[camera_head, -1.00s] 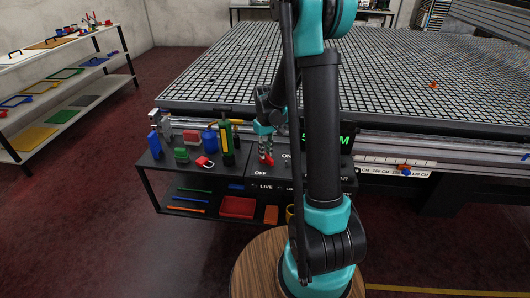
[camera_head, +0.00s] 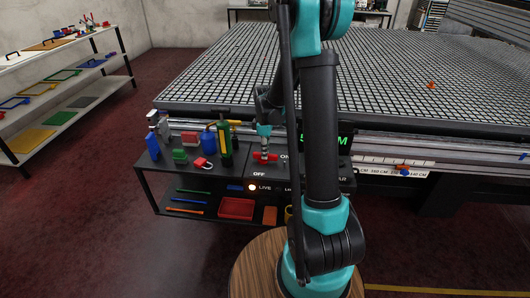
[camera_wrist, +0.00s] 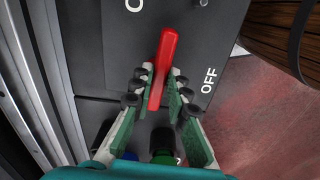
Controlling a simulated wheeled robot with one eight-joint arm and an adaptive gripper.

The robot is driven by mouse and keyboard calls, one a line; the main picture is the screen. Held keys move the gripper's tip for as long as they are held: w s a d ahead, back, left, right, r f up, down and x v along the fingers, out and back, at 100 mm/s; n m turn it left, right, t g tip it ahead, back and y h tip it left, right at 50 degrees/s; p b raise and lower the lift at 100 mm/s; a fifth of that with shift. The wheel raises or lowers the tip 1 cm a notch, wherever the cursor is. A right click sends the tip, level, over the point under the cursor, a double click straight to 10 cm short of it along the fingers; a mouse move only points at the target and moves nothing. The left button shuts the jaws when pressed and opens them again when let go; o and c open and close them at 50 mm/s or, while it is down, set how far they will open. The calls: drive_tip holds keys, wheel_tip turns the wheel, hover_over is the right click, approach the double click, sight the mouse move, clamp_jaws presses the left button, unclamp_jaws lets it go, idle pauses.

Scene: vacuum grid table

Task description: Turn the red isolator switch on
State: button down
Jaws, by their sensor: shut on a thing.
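The red isolator switch handle (camera_head: 262,157) sits on the dark control panel (camera_head: 245,175), near the ON and OFF labels. In the head view the handle lies roughly sideways. My gripper (camera_head: 264,149) reaches down onto it from above. In the wrist view the red handle (camera_wrist: 165,60) stands between my gripper's fingers (camera_wrist: 162,82), which are shut on it. The OFF label is to its right there, and part of another label shows at upper left. My arm hides the panel's right part.
The grid table (camera_head: 230,85) lies behind.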

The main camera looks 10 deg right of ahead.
drive_tip(key=shift+n, duration=0.5)
drive_tip(key=c, duration=1.5)
unclamp_jaws()
drive_tip(key=shift+r, duration=0.15)
wheel_tip(320, 180, up, 12)
drive_tip(key=shift+f, duration=0.15)
drive_tip(key=s+d+f+m+t, duration=0.1)
drive_tip(key=s+f+m, duration=0.1)
drive_tip(key=s+m, duration=0.3)
drive_tip(key=s+d+f+m+t, duration=0.1)
drive_tip(key=s+m, duration=0.3)
drive_tip(key=s, duration=0.6)
drive_tip(key=s+f+m+t, duration=0.2)
drive_tip(key=s+f+m, duration=0.2)
drive_tip(key=s, duration=0.4)
drive_tip(key=shift+d+f+m, duration=0.1)
drive_tip(key=shift+d+m, duration=0.3)
drive_tip(key=shift+m, duration=0.4)
